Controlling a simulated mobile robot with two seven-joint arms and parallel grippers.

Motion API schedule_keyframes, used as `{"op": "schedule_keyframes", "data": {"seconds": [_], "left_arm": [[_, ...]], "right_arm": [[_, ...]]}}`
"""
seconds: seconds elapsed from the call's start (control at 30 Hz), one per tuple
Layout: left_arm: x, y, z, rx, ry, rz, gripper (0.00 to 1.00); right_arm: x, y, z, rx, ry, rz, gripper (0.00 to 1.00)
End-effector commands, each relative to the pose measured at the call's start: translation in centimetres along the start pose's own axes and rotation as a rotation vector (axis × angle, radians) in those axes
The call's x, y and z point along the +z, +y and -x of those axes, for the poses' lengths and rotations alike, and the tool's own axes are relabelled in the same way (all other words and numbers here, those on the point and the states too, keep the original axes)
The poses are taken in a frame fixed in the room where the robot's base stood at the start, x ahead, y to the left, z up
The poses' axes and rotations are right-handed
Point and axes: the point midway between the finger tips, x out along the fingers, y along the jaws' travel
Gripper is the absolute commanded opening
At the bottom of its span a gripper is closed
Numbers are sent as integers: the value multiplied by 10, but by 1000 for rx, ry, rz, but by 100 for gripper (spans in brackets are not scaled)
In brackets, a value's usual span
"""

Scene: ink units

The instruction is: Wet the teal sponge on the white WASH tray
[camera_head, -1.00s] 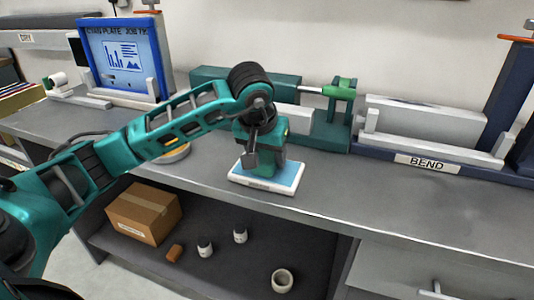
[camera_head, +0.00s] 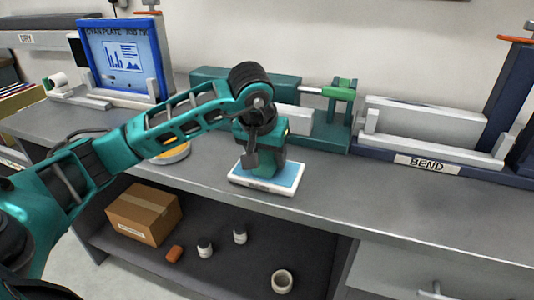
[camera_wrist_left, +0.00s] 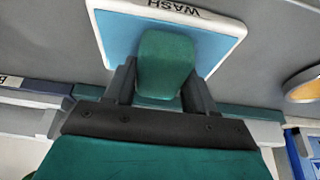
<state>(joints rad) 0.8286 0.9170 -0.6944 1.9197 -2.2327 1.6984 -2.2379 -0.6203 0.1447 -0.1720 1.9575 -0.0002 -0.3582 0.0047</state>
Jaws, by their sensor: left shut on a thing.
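The white WASH tray (camera_head: 238,178) with its light blue inside lies on the bench in the head view. It also shows in the left wrist view (camera_wrist_left: 120,35), with the word WASH on its rim. My left gripper (camera_wrist_left: 160,85) is shut on the teal sponge (camera_wrist_left: 166,62), which sits between its fingers over the blue surface. I cannot tell whether the sponge touches the tray. My right gripper is not in view.
A green press-like machine (camera_head: 330,125) stands behind the tray, and a BEND station (camera_head: 430,160) is to its right. A blue screen (camera_head: 122,55) stands at the left. A round dish with orange (camera_head: 172,154) lies left of the tray. The bench front right is clear.

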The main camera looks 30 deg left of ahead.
Motion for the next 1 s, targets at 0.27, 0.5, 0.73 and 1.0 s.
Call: {"op": "schedule_keyframes", "data": {"seconds": [0.27, 0.5, 0.73, 1.0], "left_arm": [[-10, 0, 24, 0, 3, 1, 30], [-18, 0, 42, 0, 4, 2, 30], [-25, -1, 59, 0, 3, 1, 30], [-26, 0, 62, 0, 3, 1, 30]], "right_arm": [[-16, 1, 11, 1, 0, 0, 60], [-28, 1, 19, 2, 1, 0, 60], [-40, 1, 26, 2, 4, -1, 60], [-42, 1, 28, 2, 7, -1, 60]]}}
